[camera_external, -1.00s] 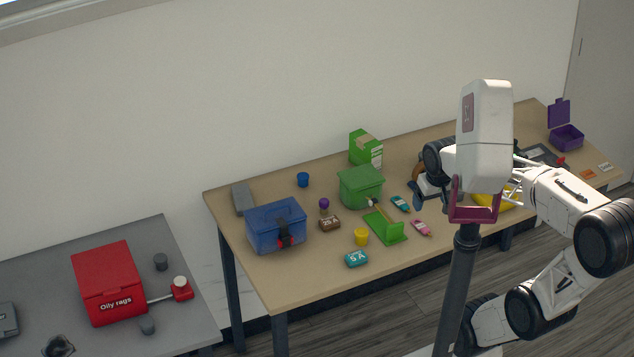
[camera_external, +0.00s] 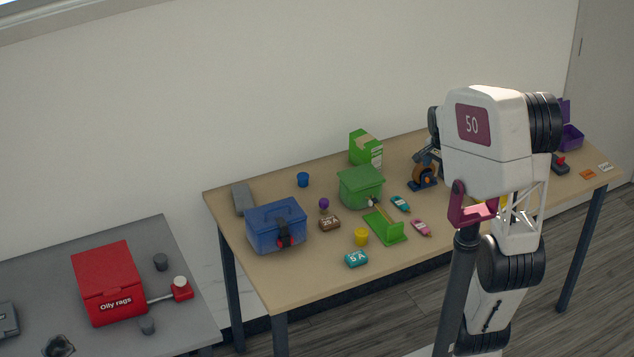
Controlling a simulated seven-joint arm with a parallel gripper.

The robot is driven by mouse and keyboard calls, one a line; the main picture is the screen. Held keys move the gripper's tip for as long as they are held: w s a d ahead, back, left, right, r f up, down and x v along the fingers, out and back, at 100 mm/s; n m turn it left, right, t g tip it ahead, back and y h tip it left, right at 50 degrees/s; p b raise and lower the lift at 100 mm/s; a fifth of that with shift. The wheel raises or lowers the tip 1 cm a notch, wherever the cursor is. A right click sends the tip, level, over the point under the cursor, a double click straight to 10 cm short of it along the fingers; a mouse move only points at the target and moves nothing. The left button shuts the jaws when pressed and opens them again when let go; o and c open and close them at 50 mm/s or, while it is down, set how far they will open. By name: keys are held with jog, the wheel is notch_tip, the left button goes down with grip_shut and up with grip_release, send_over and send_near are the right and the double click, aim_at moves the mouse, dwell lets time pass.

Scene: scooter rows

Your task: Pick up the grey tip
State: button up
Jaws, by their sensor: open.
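A dark grey piece with an uneven outline (camera_external: 58,346) lies at the bottom left. I cannot tell which of these is the grey tip. My arm is folded upright at the right, with its white "50" housing turned to the camera. I cannot make out my gripper; it appears hidden behind the arm, over the wooden table's right part.
The red box (camera_external: 105,285) has a rod with a red and white end (camera_external: 181,288) beside it. The wooden table (camera_external: 300,285) carries a blue toolbox (camera_external: 276,226), green bin (camera_external: 361,187), green box (camera_external: 366,148) and several small items. A gap separates the two tables.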

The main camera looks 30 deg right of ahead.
aim_at(459, 189)
jog(key=w+d+f+m, duration=0.2)
jog(key=d+f, duration=0.1)
jog(key=d, duration=0.2)
jog(key=w+d+f+m, duration=0.2)
jog(key=d+f+m, duration=0.1)
jog(key=d+f, duration=0.1)
jog(key=w+d+f+m+g, duration=0.1)
jog(key=w+d+f+m, duration=0.1)
jog(key=d, duration=0.4)
jog(key=shift+w+d+f+m, duration=0.15)
jog(key=shift+f+m, duration=0.15)
jog(key=shift+f, duration=0.3)
jog(key=shift+w+a+f+m, duration=0.1)
jog(key=shift+f+m, duration=0.2)
jog(key=shift+f, duration=0.25)
jog(key=shift+f, duration=1.3)
jog(key=shift+f, duration=2.6)
jog(key=c, duration=1)
